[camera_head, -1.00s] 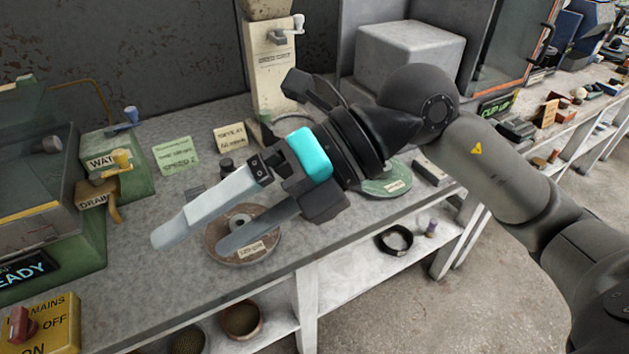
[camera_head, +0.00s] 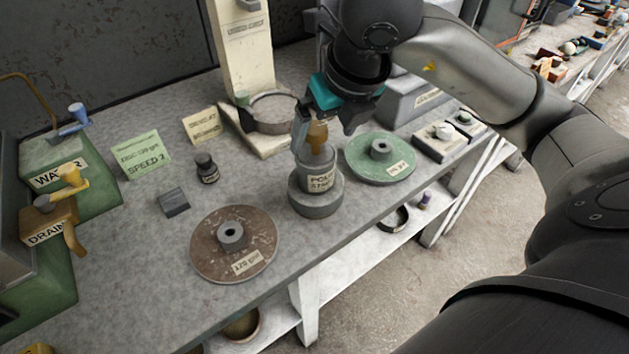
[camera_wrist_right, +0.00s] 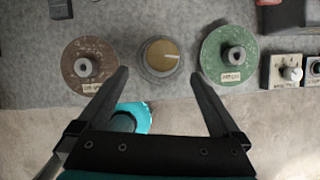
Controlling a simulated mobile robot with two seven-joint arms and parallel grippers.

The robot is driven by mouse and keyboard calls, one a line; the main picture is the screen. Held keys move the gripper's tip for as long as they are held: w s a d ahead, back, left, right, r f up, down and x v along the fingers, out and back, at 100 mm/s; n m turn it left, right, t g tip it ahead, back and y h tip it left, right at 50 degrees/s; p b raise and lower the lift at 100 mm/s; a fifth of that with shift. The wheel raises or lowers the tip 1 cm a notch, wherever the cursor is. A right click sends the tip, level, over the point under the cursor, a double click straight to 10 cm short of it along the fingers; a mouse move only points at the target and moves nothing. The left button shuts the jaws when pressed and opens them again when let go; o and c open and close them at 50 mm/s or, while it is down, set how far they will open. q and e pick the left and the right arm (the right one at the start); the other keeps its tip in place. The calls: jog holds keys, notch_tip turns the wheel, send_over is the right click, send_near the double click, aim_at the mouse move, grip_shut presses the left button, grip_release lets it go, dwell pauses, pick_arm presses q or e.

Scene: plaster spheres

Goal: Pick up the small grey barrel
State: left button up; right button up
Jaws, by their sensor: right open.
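The small grey barrel (camera_head: 318,176) stands upright on a wider round grey base (camera_head: 316,202) near the bench's front edge. It has a pale label and a tan top. In the right wrist view the barrel (camera_wrist_right: 147,70) shows from above as a grey ring around a tan disc, just beyond my fingertips and between their lines. My right gripper (camera_head: 324,134) points down over the barrel, open, with nothing held. It shows open in the wrist view too (camera_wrist_right: 160,75). One finger partly overlaps the barrel's top in the head view, so contact cannot be told. My left gripper is not in view.
A brown disc (camera_head: 208,247) lies left of the barrel and a green disc (camera_head: 364,168) lies right, both close. A dark bottle (camera_head: 208,172), a small grey block (camera_head: 173,203) and a cream stand (camera_head: 245,70) are farther back. Bare bench lies between them.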

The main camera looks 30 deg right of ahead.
aim_at(320, 144)
jog(key=x, duration=0.3)
jog(key=shift+s, duration=0.1)
jog(key=shift+w+f+b, duration=0.2)
jog(key=shift+f+b, duration=0.1)
jog(key=shift+f, duration=0.05)
jog(key=b+x, duration=0.1)
jog(key=x, duration=0.3)
jog(key=shift+w+d+f, duration=0.1)
jog(key=shift+f, duration=0.15)
jog(key=shift+w+f, duration=0.1)
jog(key=shift+f, duration=0.1)
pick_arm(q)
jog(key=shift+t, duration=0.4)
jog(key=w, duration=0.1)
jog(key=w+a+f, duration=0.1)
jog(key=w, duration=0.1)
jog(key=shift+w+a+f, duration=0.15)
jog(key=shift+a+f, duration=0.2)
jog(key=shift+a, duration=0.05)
pick_arm(e)
jog(key=shift+c, duration=0.4)
jog(key=c, duration=0.7)
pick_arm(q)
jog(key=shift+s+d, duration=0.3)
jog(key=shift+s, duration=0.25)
pick_arm(e)
jog(key=shift+r, duration=0.1)
grip_shut()
